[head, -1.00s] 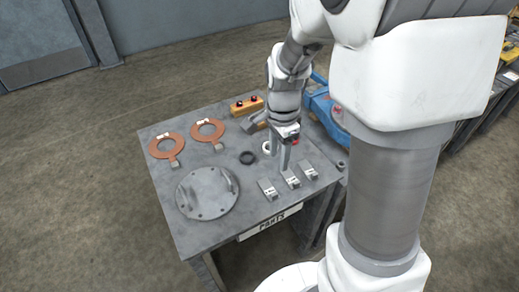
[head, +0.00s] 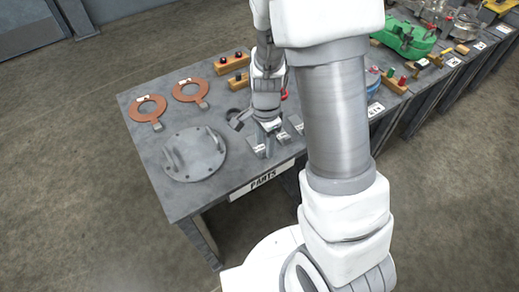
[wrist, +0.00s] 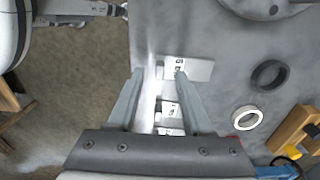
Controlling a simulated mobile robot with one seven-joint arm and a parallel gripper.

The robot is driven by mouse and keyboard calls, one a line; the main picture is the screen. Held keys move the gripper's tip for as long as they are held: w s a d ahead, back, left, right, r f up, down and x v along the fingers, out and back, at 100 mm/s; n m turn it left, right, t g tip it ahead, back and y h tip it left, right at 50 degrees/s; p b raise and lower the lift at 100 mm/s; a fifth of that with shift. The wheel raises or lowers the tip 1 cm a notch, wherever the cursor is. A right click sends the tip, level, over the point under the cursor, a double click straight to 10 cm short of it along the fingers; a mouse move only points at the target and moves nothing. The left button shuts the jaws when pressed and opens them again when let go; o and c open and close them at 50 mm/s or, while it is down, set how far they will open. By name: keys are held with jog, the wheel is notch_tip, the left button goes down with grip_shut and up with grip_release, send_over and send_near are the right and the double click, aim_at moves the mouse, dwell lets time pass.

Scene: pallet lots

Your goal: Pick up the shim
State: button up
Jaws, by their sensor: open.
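Three small grey metal plates with white labels, which look like the shims, lie in a row along the front edge of the parts table. In the wrist view the plate nearest the round flange (wrist: 200,70) is clearest; the other two, the middle plate (wrist: 169,109) and the far one, show between my fingers. My gripper (wrist: 155,76) is open, with nothing held. Its right fingertip overlaps the nearest plate in the picture; its left fingertip is beyond that plate's end. I cannot tell if they touch. In the head view my gripper (head: 267,147) is low at the row's left end.
The round flange with handles (head: 195,155) stands left of the plates. Two copper rings (head: 148,108) lie behind it. A black ring (wrist: 269,75) and a white ring (wrist: 247,117) lie beside the plates. A wooden block (wrist: 296,130) is at the wrist view's right.

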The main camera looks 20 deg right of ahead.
notch_tip(320, 180, down, 2)
jog(key=shift+d, duration=0.1)
jog(key=shift+r, duration=0.1)
grip_shut()
dwell(1.3)
